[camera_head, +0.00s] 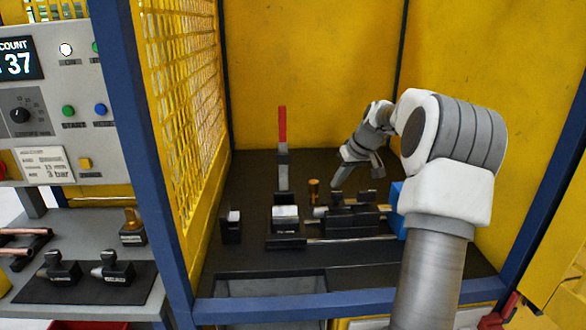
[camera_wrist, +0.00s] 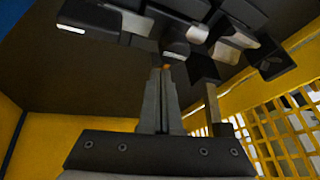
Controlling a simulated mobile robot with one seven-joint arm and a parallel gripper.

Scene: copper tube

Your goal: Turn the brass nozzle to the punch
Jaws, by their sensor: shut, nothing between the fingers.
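A small upright brass-coloured piece (camera_head: 314,190), which looks like the nozzle, stands on the dark machine bed behind the black clamp blocks. My gripper (camera_head: 335,186) reaches down from the right, its fingertips just right of the brass piece and apparently a little apart from it. In the wrist view my gripper's fingers (camera_wrist: 161,72) are pressed together and empty. A small orange spot (camera_wrist: 167,67) shows just past the tips, probably brass. I cannot tell for certain which part is the punch.
A red-handled lever (camera_head: 282,128) rises left of the brass piece. Black clamp blocks (camera_head: 348,218) and a blue block (camera_head: 397,195) stand in front and to the right. A yellow mesh wall (camera_head: 180,110) closes the left side. The left bench holds another brass-topped block (camera_head: 132,232).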

